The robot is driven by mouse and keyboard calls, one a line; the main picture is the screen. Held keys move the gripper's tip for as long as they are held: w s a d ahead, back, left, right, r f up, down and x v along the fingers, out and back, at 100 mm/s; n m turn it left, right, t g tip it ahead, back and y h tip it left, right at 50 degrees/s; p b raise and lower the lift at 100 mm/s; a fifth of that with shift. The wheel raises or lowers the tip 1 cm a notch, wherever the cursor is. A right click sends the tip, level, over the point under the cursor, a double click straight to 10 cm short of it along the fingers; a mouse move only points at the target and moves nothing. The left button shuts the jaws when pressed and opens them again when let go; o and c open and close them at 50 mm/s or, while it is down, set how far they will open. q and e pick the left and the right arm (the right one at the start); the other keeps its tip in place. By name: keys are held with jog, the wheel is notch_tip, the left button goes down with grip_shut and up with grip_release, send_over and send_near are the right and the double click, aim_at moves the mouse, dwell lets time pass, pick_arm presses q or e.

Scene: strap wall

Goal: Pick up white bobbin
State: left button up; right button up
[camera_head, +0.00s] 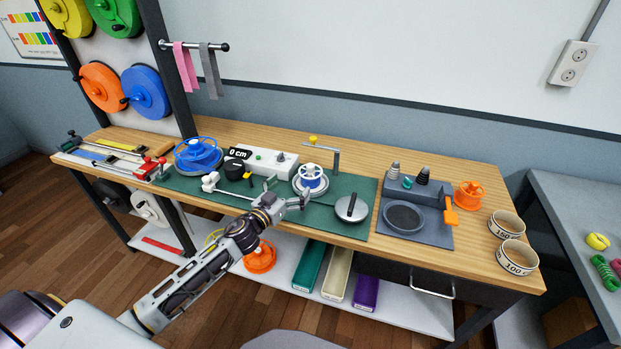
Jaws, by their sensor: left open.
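My right gripper is out of view.
A blue reel (198,152) and a grey control box (260,158) stand left of the bobbin. A round metal lid-like disc (351,208) is to its right. A grey scale tray (430,231), an orange bobbin (468,194) and two labelled bowls (507,225) stand farther right.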

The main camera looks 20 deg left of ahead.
aim_at(308, 168)
pick_arm(q)
jog(key=shift+w+d+p, duration=0.1)
jog(key=shift+w+d, duration=0.05)
jog(key=shift+w, duration=0.75)
jog(key=shift+w+d+p, duration=0.1)
jog(key=shift+w+d, duration=0.1)
jog(key=shift+w, duration=0.75)
jog(key=shift+w+d+p, duration=0.1)
jog(key=shift+w+d, duration=0.05)
jog(key=shift+w, duration=0.75)
jog(key=shift+w+d, duration=0.2)
jog(key=shift+w, duration=0.85)
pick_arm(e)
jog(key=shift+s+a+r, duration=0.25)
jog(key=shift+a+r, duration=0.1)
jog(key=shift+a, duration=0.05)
pick_arm(q)
jog(key=shift+w, duration=0.15)
jog(key=shift+w+d+f, duration=0.1)
jog(key=shift+w+d, duration=0.1)
jog(key=shift+w, duration=1.05)
jog(key=shift+w+d+f, duration=0.1)
jog(key=shift+w+d, duration=0.1)
jog(key=shift+w, duration=1)
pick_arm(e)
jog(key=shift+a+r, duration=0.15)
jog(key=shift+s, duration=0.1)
pick_arm(q)
jog(key=c, duration=1.1)
